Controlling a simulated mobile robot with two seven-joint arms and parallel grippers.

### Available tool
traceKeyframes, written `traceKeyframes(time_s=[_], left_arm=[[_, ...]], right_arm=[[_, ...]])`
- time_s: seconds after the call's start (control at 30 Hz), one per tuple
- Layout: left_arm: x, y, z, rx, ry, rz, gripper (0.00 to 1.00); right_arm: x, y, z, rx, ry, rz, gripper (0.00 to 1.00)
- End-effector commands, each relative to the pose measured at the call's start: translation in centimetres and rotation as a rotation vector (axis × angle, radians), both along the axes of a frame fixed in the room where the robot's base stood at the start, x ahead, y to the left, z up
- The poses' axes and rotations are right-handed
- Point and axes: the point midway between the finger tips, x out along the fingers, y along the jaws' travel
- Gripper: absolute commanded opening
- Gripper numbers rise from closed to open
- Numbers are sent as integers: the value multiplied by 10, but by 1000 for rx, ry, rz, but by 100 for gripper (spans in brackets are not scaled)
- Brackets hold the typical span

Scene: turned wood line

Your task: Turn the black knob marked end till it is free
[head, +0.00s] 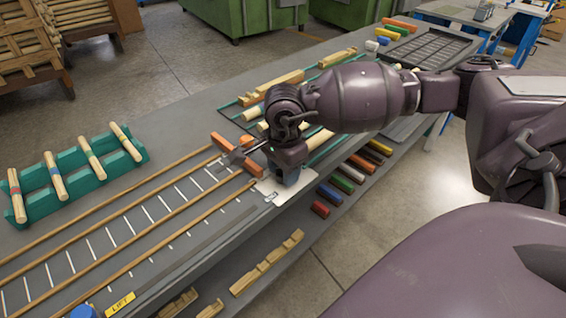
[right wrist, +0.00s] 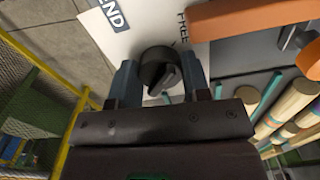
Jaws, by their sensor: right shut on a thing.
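The black knob (right wrist: 160,70) shows in the right wrist view, on a white plate (right wrist: 152,25) printed with END and FREE. My right gripper (right wrist: 160,85) is around the knob with a finger on each side, shut on it. In the head view my right gripper (head: 285,175) comes down onto the white plate (head: 268,188) at the end of the ruled track, and it hides the knob. The knob's ridge is tilted in the right wrist view; I cannot tell exactly where it points. My left gripper is not in view.
An orange block (head: 224,141) and a grey metal piece (head: 240,152) lie close to the gripper. A teal rack (head: 70,170) with several wooden rods stands at the left. Coloured blocks (head: 342,183) lie on the lower shelf. A dark tray (head: 430,50) is at the back.

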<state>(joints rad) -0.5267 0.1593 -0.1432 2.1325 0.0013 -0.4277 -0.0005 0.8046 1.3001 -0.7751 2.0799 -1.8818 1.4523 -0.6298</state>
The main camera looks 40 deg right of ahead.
Motion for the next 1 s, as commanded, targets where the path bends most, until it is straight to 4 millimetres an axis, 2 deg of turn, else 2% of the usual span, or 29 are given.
traceKeyframes(time_s=[0.37, 0.4, 0.57, 0.87, 1.0], left_arm=[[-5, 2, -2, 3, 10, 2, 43], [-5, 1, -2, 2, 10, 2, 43], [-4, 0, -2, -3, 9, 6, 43], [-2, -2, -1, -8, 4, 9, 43], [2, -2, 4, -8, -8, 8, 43]], right_arm=[[0, 0, 1, 1, -2, 7, 20], [0, 0, 1, 0, -2, 7, 47], [0, 0, 1, 0, -1, 6, 69], [0, 0, 2, 0, -1, 5, 69], [1, 0, 16, 1, -6, 5, 69]])
